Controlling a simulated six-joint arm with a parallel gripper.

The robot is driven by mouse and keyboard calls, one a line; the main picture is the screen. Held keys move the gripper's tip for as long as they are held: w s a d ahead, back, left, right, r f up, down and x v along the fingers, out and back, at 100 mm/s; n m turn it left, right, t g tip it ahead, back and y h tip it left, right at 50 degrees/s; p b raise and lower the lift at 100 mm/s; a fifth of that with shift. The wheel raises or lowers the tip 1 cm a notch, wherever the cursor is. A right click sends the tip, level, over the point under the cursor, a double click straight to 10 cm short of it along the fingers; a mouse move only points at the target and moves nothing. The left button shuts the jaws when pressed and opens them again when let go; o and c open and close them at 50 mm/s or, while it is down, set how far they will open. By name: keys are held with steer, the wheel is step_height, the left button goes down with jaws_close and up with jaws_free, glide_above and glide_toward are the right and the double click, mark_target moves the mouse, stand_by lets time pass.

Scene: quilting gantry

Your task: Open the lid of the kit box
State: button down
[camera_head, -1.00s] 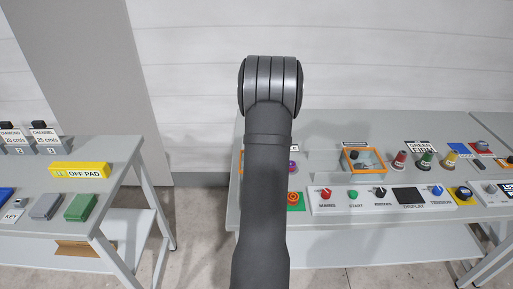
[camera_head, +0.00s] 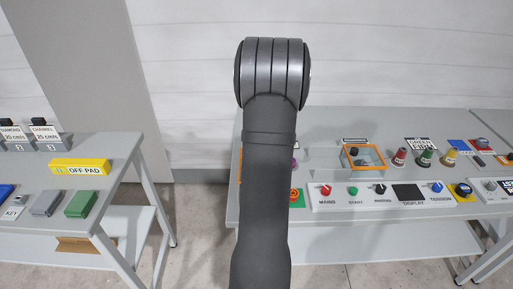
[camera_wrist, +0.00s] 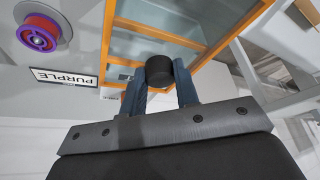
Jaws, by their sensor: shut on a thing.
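In the wrist view, my gripper (camera_wrist: 160,95) is shut on a round black knob (camera_wrist: 159,70) on the orange-framed lid (camera_wrist: 158,34) of a box that I take to be the kit box. Orange bars run on both sides of the knob; I cannot tell how far the lid is raised. In the head view, my arm hides my gripper and nearly all of this box; only an orange sliver (camera_head: 240,165) shows left of the arm.
In the head view, another orange-framed box (camera_head: 363,157) with a dark knob stands to the right, behind a control panel (camera_head: 330,203). A side table (camera_head: 115,150) is left.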

steer(key=s, duration=0.5)
steer(key=shift+s, duration=0.1)
steer(key=c, duration=1.1)
jaws_free()
steer(key=v, duration=1.7)
steer(key=shift+r, duration=0.2)
steer(key=shift+d, duration=0.1)
